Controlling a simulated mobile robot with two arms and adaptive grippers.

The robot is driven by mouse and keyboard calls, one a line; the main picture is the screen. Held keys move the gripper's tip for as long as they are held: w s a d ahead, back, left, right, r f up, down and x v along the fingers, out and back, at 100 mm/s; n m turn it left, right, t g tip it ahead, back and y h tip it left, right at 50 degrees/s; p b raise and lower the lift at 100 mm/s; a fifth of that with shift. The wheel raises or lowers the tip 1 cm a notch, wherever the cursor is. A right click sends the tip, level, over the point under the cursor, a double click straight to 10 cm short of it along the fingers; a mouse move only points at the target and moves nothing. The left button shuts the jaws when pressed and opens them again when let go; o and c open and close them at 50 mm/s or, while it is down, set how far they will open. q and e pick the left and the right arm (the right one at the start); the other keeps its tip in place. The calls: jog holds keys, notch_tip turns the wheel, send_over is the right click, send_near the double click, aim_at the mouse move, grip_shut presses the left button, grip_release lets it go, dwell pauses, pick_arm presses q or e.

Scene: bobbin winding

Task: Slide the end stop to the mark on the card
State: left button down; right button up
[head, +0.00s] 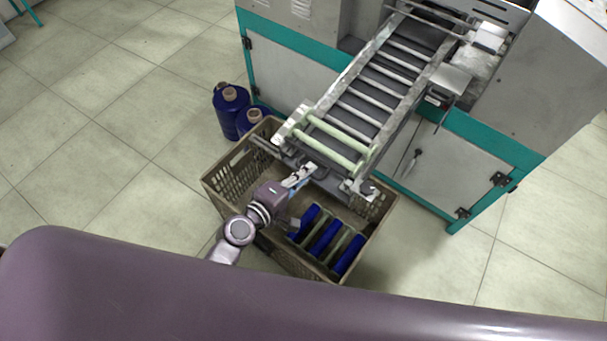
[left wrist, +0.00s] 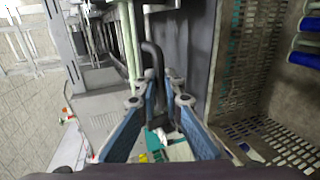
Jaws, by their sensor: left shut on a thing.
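The roller conveyor's (head: 366,100) lower end hangs over a crate. A dark grey crossbar (head: 332,182), which looks like the end stop, lies across that end. My left gripper (head: 302,174) reaches this end from below left. In the left wrist view, its blue-padded fingers (left wrist: 163,88) are closed around a black bent handle (left wrist: 153,62), beside a dark grey plate (left wrist: 188,45). I cannot tell how the handle joins the end stop. I cannot clearly make out the card or its mark. My right gripper is not in view.
The beige crate (head: 226,186) below the conveyor holds blue-ended bobbins (head: 325,236). Blue containers (head: 231,108) stand on the floor behind it. The grey and teal machine cabinet (head: 462,160) stands to the right.

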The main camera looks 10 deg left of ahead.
aim_at(316, 162)
pick_arm(q)
jog(key=shift+w+d+r+p, duration=0.2)
jog(key=shift+w+d, duration=0.15)
jog(key=shift+w, duration=0.3)
jog(key=shift+w+d+r+p, duration=0.15)
jog(key=shift+w+d, duration=0.15)
jog(key=shift+w, duration=0.3)
jog(key=shift+w+d+r+p, duration=0.1)
jog(key=shift+w+d+p, duration=0.2)
jog(key=shift+w, duration=0.35)
jog(key=c, duration=1.4)
grip_release()
jog(key=shift+o, duration=0.2)
jog(key=v, duration=0.4)
jog(key=shift+p, duration=0.3)
jog(key=v, duration=0.4)
jog(key=shift+f, duration=0.1)
